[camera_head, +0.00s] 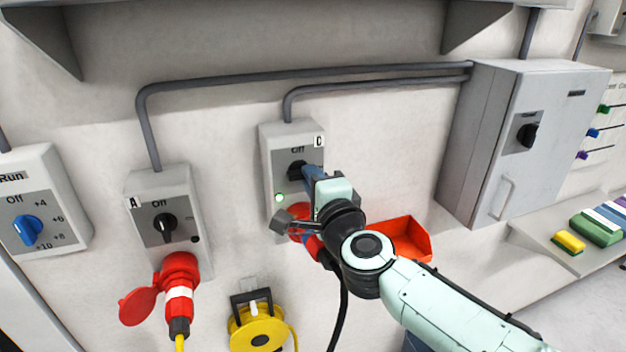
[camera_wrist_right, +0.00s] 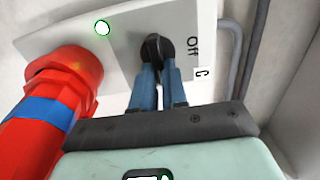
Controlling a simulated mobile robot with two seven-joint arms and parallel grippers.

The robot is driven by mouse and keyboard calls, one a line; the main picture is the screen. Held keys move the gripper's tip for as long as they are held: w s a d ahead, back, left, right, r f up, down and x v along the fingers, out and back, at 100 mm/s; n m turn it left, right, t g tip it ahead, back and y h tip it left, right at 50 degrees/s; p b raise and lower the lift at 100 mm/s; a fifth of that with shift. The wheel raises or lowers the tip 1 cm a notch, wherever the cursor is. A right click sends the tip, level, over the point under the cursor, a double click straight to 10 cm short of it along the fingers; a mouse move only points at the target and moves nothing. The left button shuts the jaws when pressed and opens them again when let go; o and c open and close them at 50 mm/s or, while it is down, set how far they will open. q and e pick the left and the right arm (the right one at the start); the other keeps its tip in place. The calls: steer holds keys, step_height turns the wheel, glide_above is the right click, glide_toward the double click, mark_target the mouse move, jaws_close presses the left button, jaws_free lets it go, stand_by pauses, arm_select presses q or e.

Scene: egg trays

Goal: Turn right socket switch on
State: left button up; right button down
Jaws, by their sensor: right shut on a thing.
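The right socket box (camera_head: 268,148), marked C, is on the wall with a black rotary switch (camera_head: 297,170) under the word Off. A lamp (camera_head: 279,198) on it glows green. My right gripper (camera_head: 308,176) is at the switch, its blue fingers shut on the knob. In the right wrist view the fingers (camera_wrist_right: 157,68) close around the black knob (camera_wrist_right: 157,46), and the green lamp (camera_wrist_right: 102,28) shows beside it. A red plug (camera_wrist_right: 55,90) with a blue band sits in the socket below the switch. My left gripper is not in view.
Socket box A (camera_head: 158,184), with its switch and red plug (camera_head: 178,290), is to the left. A yellow cable reel (camera_head: 262,330) and a red bin (camera_head: 412,238) are below. A grey cabinet (camera_head: 490,150) stands out from the wall at right.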

steer(key=c, duration=1.2)
jaws_free()
steer(key=shift+o, duration=0.2)
steer(key=shift+s, duration=0.1)
steer(key=v, duration=1.3)
